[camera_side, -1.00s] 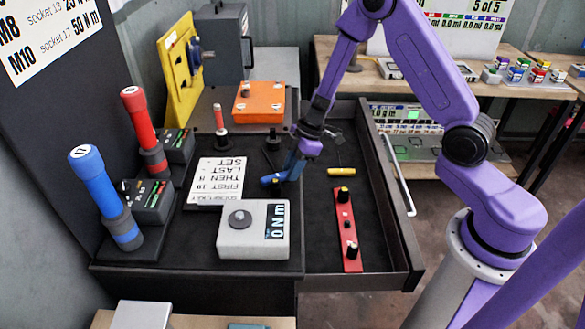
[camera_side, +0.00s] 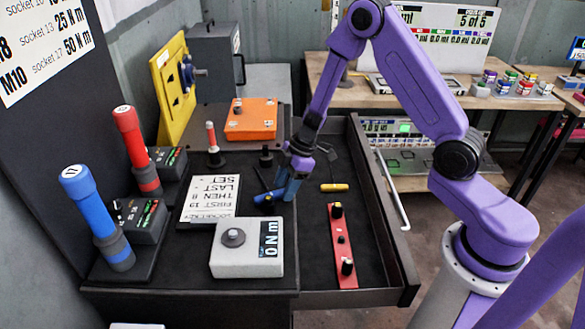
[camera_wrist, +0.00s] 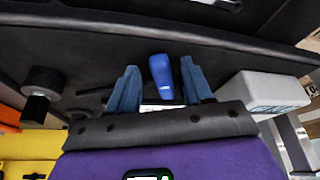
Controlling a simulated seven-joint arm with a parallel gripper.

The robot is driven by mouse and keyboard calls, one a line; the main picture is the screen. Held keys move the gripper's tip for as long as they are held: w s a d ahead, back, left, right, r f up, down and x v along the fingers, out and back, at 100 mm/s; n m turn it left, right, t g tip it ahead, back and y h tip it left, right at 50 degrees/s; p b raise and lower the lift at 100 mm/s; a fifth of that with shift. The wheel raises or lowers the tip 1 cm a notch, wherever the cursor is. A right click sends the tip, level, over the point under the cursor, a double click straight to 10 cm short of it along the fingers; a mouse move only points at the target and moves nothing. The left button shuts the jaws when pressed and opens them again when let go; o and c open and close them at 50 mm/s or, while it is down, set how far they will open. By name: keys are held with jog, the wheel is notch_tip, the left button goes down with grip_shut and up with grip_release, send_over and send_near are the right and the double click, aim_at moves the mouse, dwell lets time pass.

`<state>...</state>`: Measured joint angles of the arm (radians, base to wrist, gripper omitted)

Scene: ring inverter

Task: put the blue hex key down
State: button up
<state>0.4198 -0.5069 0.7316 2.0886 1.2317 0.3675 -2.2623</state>
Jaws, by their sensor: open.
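The blue hex key (camera_side: 268,197) lies low over the dark worktop, near the left edge of the open drawer. Its thick blue handle is clear, but its thin shank is hard to make out. My gripper (camera_side: 288,192) is low beside the handle in the side view. In the wrist view, the blue handle (camera_wrist: 160,77) shows between the two blue fingers of my gripper (camera_wrist: 160,88). I cannot tell whether the handle touches the surface fully.
The drawer (camera_side: 395,235) holds a yellow-handled key (camera_side: 334,187) and a red rail (camera_side: 343,245). A white sign (camera_side: 210,198), a grey torque tester (camera_side: 246,248) and an orange box (camera_side: 252,118) stand around. Blue (camera_side: 95,205) and red (camera_side: 132,140) torque tools stand left.

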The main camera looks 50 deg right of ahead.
jog(key=v, duration=1.2)
jog(key=s+a+r+g+h, duration=0.1)
jog(key=s+a+r, duration=0.1)
jog(key=s+a, duration=0.35)
jog(key=s+a+r+g, duration=0.1)
jog(key=s+a+r, duration=0.15)
jog(key=s, duration=0.55)
jog(key=s+d+r+h, duration=0.1)
jog(key=s, duration=0.7)
jog(key=s+d+r+h, duration=0.1)
jog(key=s, duration=0.6)
jog(key=shift+s+d+r+m+h, duration=0.35)
jog(key=shift+s+d+m+h, duration=0.05)
jog(key=shift+c, duration=0.3)
